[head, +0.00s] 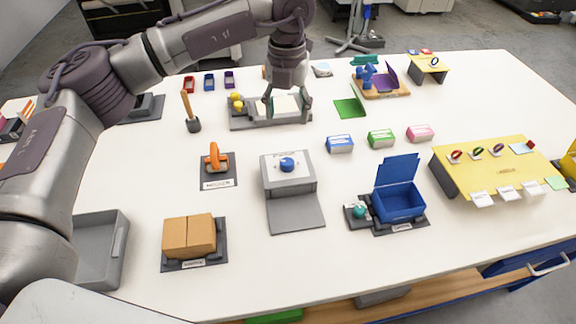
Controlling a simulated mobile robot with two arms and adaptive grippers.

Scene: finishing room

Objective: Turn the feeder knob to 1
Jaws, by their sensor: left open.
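A round blue knob (287,164) sits on the white sloped top of a grey box-like device (288,184), which has a flat grey plate in front of it. It is the only plain dial-like knob I make out, and its pointer and any numbers are too small to read. My left gripper (287,110) points down with its fingers apart and empty. In the picture it is above and beyond the knob, in front of a grey fixture (240,124), and it is not touching the knob. My right gripper is not in view.
An orange-handled device (216,160) stands left of the knob device, and brown boxes (189,236) lie nearer. An open blue box (399,202) stands to the right. Small blue, green and pink blocks (381,139) lie beyond it. A yellow panel (490,168) is at right. White table between them is bare.

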